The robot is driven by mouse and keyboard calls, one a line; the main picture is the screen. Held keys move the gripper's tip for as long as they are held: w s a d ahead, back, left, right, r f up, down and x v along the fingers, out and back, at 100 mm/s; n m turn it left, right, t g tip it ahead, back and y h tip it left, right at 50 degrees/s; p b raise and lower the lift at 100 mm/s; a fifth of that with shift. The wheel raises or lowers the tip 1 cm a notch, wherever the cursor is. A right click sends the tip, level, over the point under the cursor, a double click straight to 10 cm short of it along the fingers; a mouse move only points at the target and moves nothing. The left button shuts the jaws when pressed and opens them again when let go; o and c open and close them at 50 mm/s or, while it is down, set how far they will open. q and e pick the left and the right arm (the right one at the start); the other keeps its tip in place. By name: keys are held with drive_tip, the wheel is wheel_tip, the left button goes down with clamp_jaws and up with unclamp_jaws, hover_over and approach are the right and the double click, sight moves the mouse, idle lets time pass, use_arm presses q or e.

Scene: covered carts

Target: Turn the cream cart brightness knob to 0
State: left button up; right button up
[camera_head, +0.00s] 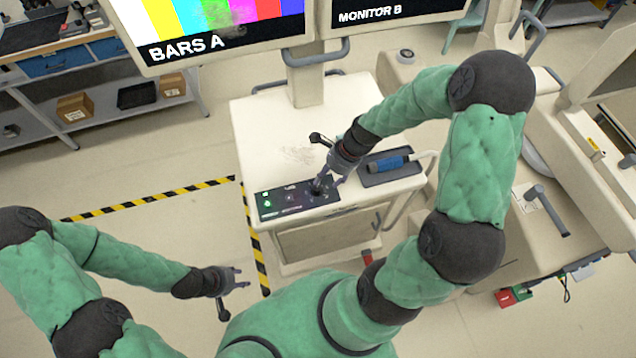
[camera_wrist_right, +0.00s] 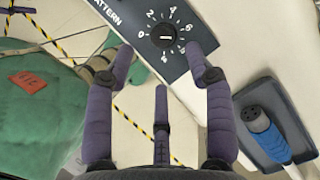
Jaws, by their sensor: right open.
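The cream cart (camera_head: 250,130) carries a black control panel (camera_head: 297,200) on its front edge. In the right wrist view a round black knob (camera_wrist_right: 163,37) sits on the panel inside a numbered dial. Its white line lies roughly level, with its end toward the right side, near 6; the exact reading is hard to tell. "PATTERN" is printed to the left of the dial; which knob it names is unclear. My right gripper (camera_wrist_right: 160,58) is open, its fingers apart near the knob, nothing between them. In the head view it (camera_head: 325,180) covers part of the panel. My left gripper (camera_head: 238,282) is open and empty.
A dark tray (camera_head: 406,174) with a blue-handled tool (camera_head: 388,163) lies right of the panel. The BARS A monitor (camera_head: 220,25) stands on the cart's post. Striped tape (camera_head: 150,198) marks the floor.

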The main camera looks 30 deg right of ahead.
sight(317, 187)
drive_tip(key=x, duration=0.6)
drive_tip(key=shift+w+a+f+b, duration=0.1)
drive_tip(key=shift+w+f+b, duration=0.05)
drive_tip(key=shift+f+b, duration=0.25)
